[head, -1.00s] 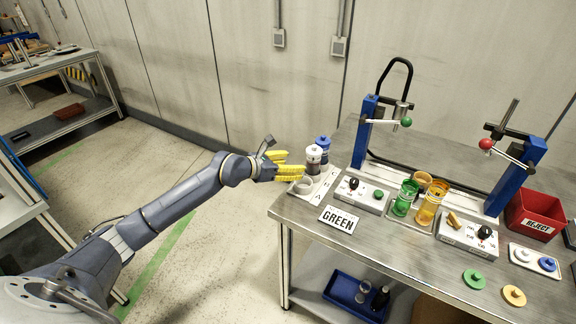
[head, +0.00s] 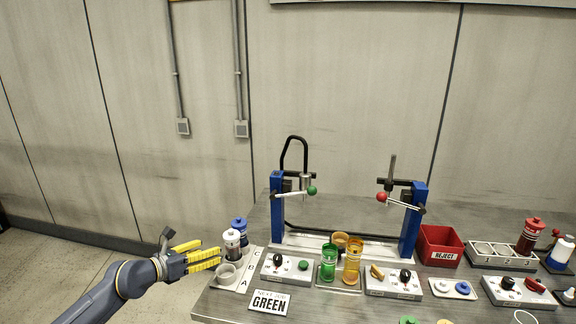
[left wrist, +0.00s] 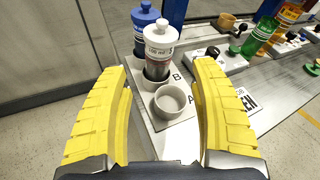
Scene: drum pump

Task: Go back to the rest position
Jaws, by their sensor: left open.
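My left gripper (head: 205,258) has yellow ribbed fingers and stands at the left end of the bench. In the left wrist view its two fingers (left wrist: 163,115) are spread apart with nothing held between them. Beyond the fingertips is a white rack marked A, B, C (head: 243,284). The A cup (left wrist: 171,100) is empty. A white-capped bottle with dark contents (left wrist: 159,50) stands at B, and a blue bottle (left wrist: 142,18) stands behind it. The fingers look apart from the bottles. My right gripper does not show.
A NEXT GREEN sign (head: 269,302) lies on the bench's front left. Two blue press posts (head: 277,208) with levers stand behind green (head: 329,262) and orange (head: 352,262) cylinders. A red REJECT bin (head: 439,246) and a bottle rack (head: 503,257) are to the right. The floor left of the bench is clear.

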